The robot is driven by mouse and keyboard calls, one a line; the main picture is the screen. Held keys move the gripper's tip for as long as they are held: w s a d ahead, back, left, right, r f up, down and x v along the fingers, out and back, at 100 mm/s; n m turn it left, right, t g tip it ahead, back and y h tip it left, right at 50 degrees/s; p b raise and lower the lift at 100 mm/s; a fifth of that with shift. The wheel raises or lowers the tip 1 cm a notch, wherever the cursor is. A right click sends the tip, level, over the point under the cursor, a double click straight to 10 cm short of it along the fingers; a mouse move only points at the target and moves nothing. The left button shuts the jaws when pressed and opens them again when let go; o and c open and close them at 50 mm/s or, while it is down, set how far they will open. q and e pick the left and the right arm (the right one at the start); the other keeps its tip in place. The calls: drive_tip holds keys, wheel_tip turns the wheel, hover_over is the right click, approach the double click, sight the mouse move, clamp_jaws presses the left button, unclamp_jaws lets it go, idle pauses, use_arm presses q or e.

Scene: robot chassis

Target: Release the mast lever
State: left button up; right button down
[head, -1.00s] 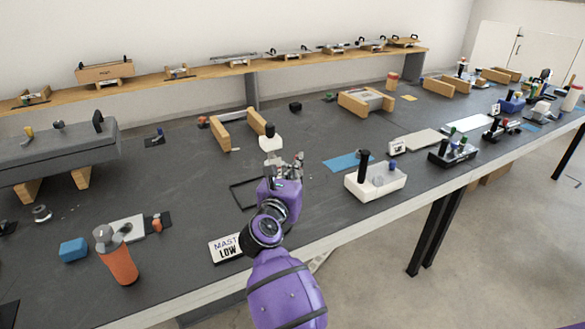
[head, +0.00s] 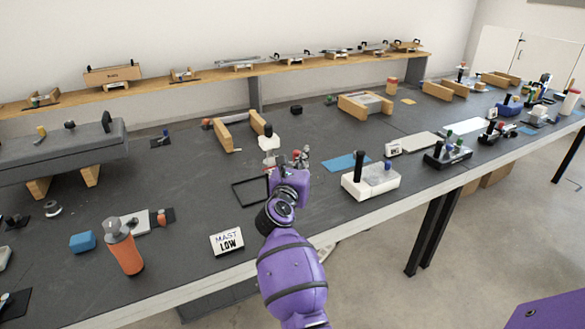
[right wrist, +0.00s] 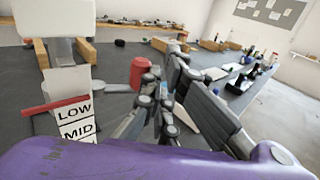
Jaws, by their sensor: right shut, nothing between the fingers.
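A white upright piece with a dark top (head: 268,146), apparently part of the mast, stands just left of my right gripper (head: 302,157). In the right wrist view a pale post with a LOW and MID label (right wrist: 75,120) stands at left, with a red bar (right wrist: 52,106) across it. A red-orange knob (right wrist: 138,72) shows beside the fingers; I cannot tell whether they touch it. The right gripper (right wrist: 165,80) is shut and empty. A card reading MAST LOW (head: 227,241) stands near the table's front edge. My left gripper is out of view.
A white box with a black lever (head: 370,182) stands right of my gripper. An orange cylinder (head: 123,247) and a blue block (head: 82,242) are at front left. Wooden blocks (head: 222,135) lie behind. A black frame (head: 248,192) lies flat left of my wrist.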

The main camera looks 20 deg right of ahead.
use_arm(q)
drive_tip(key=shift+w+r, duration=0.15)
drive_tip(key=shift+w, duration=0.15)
use_arm(e)
drive_tip(key=shift+x, duration=0.9)
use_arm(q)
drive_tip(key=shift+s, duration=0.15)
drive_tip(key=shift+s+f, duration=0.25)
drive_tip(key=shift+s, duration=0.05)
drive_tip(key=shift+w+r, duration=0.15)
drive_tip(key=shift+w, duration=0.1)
use_arm(e)
drive_tip(key=shift+a+f, duration=0.1)
drive_tip(key=shift+a, duration=0.05)
